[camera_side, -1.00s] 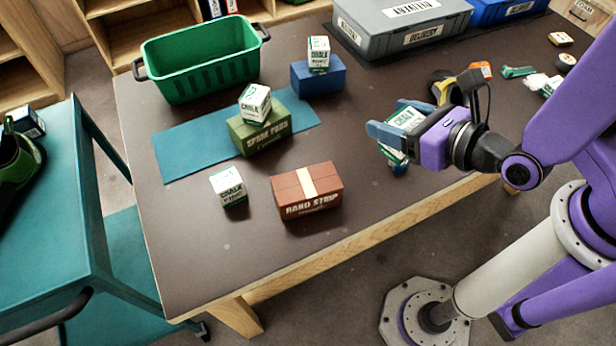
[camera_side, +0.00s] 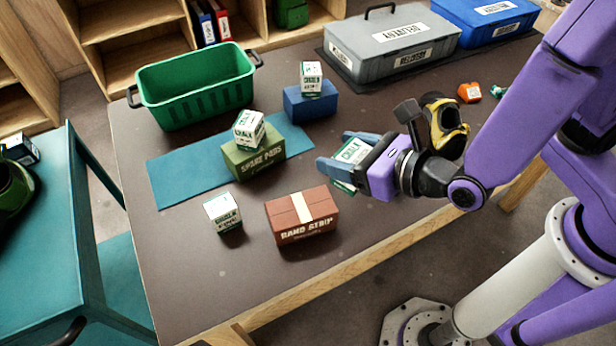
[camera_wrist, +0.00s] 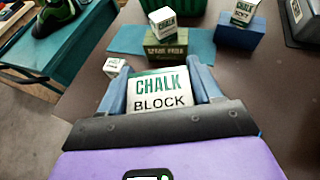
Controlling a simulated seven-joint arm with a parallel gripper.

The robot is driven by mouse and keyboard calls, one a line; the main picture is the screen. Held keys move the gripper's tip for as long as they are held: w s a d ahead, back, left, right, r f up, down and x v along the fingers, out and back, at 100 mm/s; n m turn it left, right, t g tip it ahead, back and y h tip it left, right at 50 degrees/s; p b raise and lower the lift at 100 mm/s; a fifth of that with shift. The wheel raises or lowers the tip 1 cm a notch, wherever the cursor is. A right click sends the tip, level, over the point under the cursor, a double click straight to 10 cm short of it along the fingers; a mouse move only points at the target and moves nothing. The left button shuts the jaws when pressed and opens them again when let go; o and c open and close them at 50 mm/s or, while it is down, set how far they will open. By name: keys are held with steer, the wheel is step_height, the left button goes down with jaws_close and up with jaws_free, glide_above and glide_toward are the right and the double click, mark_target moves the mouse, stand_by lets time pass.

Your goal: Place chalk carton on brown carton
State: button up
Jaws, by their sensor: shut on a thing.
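My gripper (camera_side: 345,160) is shut on a white and green chalk carton (camera_side: 352,151) and holds it above the table, right of the brown carton. The held carton, lettered CHALK BLOCK, fills the jaws in the wrist view (camera_wrist: 160,92). The brown carton (camera_side: 301,214), lettered BAND STRIP with a pale tape stripe, sits on the table near the front edge with its top bare. Another chalk carton (camera_side: 222,212) stands on the table left of it. One more chalk carton (camera_side: 249,129) sits tilted on the green carton (camera_side: 254,156), and another (camera_side: 311,78) sits on the blue carton (camera_side: 310,102).
A teal mat (camera_side: 180,177) lies under the green carton. A green bin (camera_side: 195,88) stands at the back left. Grey (camera_side: 390,48) and blue (camera_side: 487,22) lidded crates stand at the back. An orange item (camera_side: 469,92) lies at the right.

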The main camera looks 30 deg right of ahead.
steer(key=w+a+f, duration=0.1)
steer(key=f, duration=0.1)
steer(key=w+a+f, duration=0.1)
steer(key=w+f, duration=0.1)
steer(key=w+a+f, duration=0.1)
steer(key=a+f, duration=0.1)
steer(key=shift+w+f, duration=0.2)
steer(key=shift+w, duration=0.05)
steer(key=shift+a+f, duration=0.15)
steer(key=shift+f, duration=1.4)
steer(key=shift+f, duration=0.2)
steer(key=o, duration=1.1)
steer(key=shift+r, duration=0.1)
steer(key=shift+s+r, duration=0.15)
steer(key=v, duration=1.1)
steer(key=shift+s+d+r, duration=0.15)
steer(key=shift+s+d, duration=0.05)
steer(key=shift+d, duration=0.05)
